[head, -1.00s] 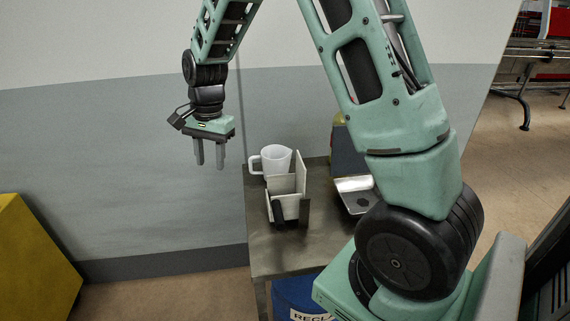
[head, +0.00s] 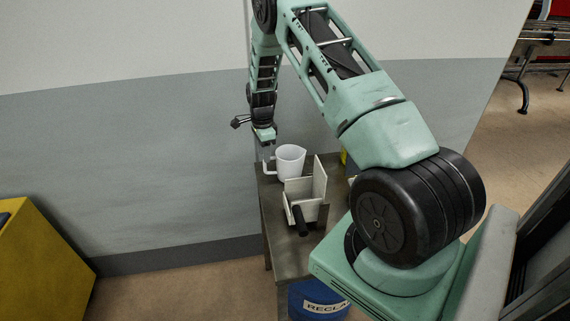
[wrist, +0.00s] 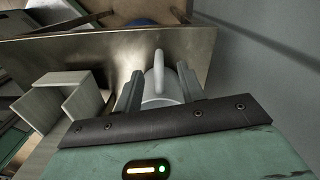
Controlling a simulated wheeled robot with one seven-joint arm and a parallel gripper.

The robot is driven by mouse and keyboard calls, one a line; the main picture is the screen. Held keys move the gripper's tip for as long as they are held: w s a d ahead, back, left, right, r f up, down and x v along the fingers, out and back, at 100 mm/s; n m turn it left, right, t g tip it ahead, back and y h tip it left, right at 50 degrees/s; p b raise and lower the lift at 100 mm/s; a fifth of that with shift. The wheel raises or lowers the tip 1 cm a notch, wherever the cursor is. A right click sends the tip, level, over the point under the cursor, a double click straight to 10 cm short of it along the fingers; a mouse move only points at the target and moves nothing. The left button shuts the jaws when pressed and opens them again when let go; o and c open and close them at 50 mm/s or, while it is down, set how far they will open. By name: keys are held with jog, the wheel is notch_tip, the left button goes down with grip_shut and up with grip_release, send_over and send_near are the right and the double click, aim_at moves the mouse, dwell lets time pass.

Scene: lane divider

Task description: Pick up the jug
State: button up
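The jug (head: 290,162) is a white, open-topped vessel standing upright on the table near its far left corner, with its handle on the left. In the wrist view the jug (wrist: 163,95) is partly hidden by my gripper. My gripper (head: 268,158) is low at the jug's handle side in the head view. In the wrist view my gripper (wrist: 160,72) is open, with one finger on each side of the handle. Gaps show between the fingers and the handle, and I see no clear contact.
A pale upright divider (head: 302,188) with a dark cylindrical part (head: 299,221) stands close in front of the jug. The table (head: 284,262) is narrow, with a wall behind. A blue bin (head: 318,302) is below. A yellow block (head: 48,255) stands at far left.

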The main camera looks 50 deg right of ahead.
aim_at(266, 170)
jog(key=shift+s+f+p, duration=0.1)
jog(key=shift+f+p, duration=1.45)
jog(key=shift+f, duration=1.9)
grip_shut()
